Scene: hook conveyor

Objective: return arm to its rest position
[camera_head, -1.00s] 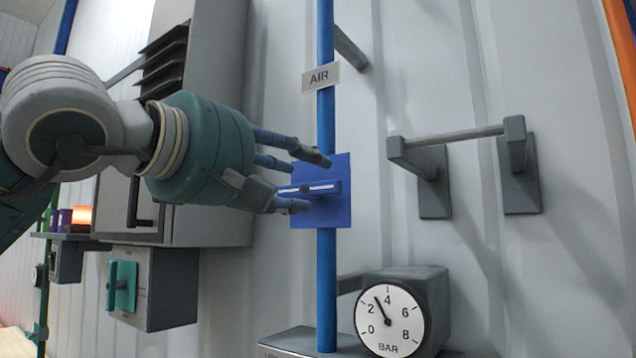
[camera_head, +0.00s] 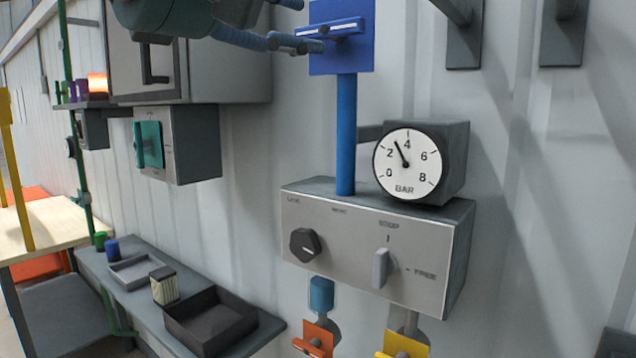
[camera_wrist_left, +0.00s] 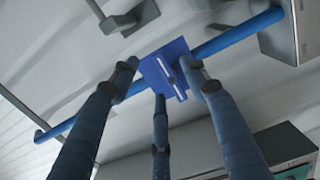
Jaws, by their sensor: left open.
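My left gripper (camera_head: 300,36) is at the top edge of the head view, its arm mostly cut off. Its fingers are spread and hold nothing. Just right of the fingertips is the blue plate (camera_head: 343,56) with its blue bar handle (camera_head: 338,28), which lies nearly level across the blue pipe (camera_head: 346,135). In the left wrist view the open fingers (camera_wrist_left: 160,76) point at the blue plate (camera_wrist_left: 155,72). Two of them overlap the plate's sides and one is below it. Whether any finger touches the handle cannot be told. My right gripper is not in view.
A grey control box (camera_head: 370,240) with a black knob and a grey lever is below. A round gauge (camera_head: 408,164) sits above it, its needle between 2 and 4. A teal-handled box (camera_head: 190,140) hangs left. A shelf with a dark tray (camera_head: 210,318) is lower left.

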